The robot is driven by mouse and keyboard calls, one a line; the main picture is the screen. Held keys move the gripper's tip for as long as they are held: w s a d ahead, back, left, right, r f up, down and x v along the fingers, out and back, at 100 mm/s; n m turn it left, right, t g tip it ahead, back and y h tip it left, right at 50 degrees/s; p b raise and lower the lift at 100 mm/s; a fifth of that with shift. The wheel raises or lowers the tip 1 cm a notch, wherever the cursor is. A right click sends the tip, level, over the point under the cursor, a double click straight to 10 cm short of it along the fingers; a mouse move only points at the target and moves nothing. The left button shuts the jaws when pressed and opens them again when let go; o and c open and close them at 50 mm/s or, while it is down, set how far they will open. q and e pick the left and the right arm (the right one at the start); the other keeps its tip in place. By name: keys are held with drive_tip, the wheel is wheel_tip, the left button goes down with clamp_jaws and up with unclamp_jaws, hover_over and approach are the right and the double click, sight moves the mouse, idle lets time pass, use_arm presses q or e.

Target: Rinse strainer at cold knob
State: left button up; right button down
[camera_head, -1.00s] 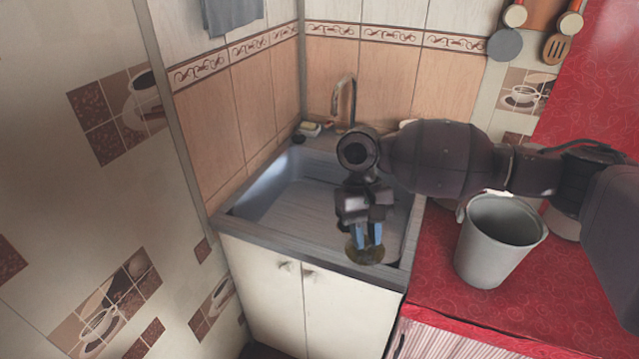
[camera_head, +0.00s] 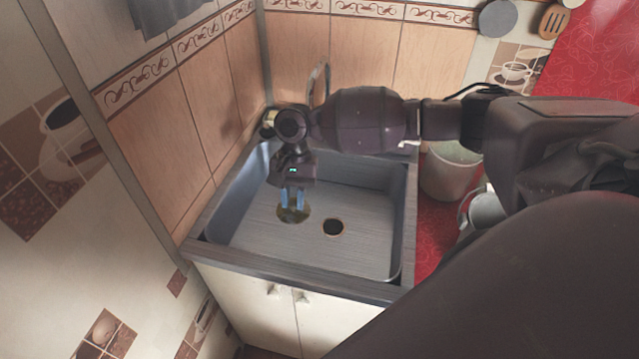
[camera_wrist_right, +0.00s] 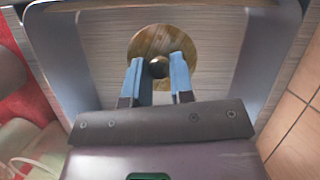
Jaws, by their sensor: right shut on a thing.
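The strainer, a round brass-coloured disc (camera_head: 293,215) with a dark knob, hangs from my right gripper (camera_head: 293,199). In the right wrist view, the blue fingers of the gripper (camera_wrist_right: 158,76) are shut on the knob, with the strainer disc (camera_wrist_right: 150,40) beyond them. The gripper points down inside the grey sink (camera_head: 365,245), left of the dark round drain hole (camera_head: 333,227). The faucet's curved spout (camera_head: 319,80) rises at the back of the sink behind my arm. I cannot make out the cold knob; my arm covers the faucet's base. My left gripper is not in view.
A small soap or sponge item (camera_head: 268,120) sits on the sink's back left corner. Tiled walls close in the left and back.

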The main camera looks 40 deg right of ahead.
drive_tip(key=w+d+f+m+t+y+p, duration=0.1)
drive_tip(key=d+f+m+t+p, duration=0.15)
drive_tip(key=d+f+m, duration=0.4)
use_arm(q)
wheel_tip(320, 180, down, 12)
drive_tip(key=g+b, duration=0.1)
drive_tip(key=b, duration=1.3)
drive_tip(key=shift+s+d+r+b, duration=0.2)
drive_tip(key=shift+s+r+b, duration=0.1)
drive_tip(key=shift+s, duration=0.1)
use_arm(e)
drive_tip(key=w+d+m, duration=0.1)
drive_tip(key=w+d, duration=0.3)
drive_tip(key=w, duration=0.2)
drive_tip(key=w+d+f, duration=0.1)
drive_tip(key=w+d, duration=0.3)
drive_tip(key=w, duration=0.2)
drive_tip(key=shift+w+m, duration=0.25)
drive_tip(key=shift+m, duration=0.1)
